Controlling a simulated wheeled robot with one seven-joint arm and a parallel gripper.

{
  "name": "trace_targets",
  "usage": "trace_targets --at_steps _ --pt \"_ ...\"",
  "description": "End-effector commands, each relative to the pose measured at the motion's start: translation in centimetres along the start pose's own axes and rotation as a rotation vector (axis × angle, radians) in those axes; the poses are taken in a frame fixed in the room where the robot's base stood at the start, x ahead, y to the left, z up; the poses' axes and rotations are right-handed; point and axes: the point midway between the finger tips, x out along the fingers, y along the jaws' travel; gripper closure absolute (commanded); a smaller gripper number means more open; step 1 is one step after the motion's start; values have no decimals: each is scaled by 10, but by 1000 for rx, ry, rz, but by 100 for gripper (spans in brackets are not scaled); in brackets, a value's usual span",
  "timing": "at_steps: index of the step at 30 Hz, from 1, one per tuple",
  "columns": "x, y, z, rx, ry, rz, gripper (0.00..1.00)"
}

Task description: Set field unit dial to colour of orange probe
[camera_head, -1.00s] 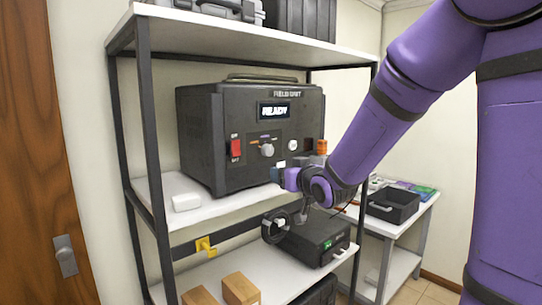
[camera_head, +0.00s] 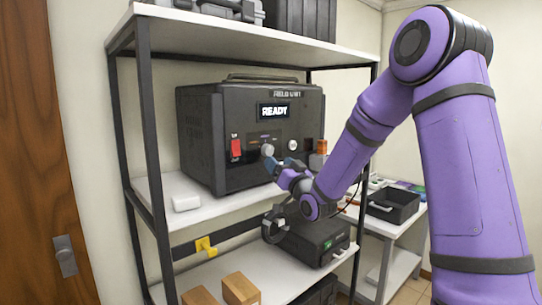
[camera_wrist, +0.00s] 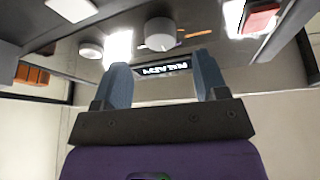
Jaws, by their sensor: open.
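My gripper (camera_head: 283,165) is just in front of the panel, right of and slightly below the dial. In the wrist view my gripper (camera_wrist: 166,78) is open and empty, with the dial (camera_wrist: 160,34) beyond the fingertips, not between them. I cannot make out an orange probe with certainty.
An orange part (camera_head: 321,147) stands at the unit's right edge. A white block (camera_head: 186,202) lies on the shelf at left. A dark box (camera_head: 310,240) and wooden blocks (camera_head: 240,289) are on the lower shelf. A black bin (camera_head: 392,207) stands on the side table.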

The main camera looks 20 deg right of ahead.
Motion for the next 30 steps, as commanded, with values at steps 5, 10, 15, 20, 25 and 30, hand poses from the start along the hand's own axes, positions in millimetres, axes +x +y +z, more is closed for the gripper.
trace_targets --at_steps 5,10,15,20,25,30 --pt "30 0 0 1 1 0 34" --pt "48 0 0 0 0 0 34" --pt "54 0 0 0 0 0 34" --pt "54 0 0 -1 0 0 34" --pt "54 0 0 -1 -1 0 54" --pt "54 0 0 -1 -1 1 83"
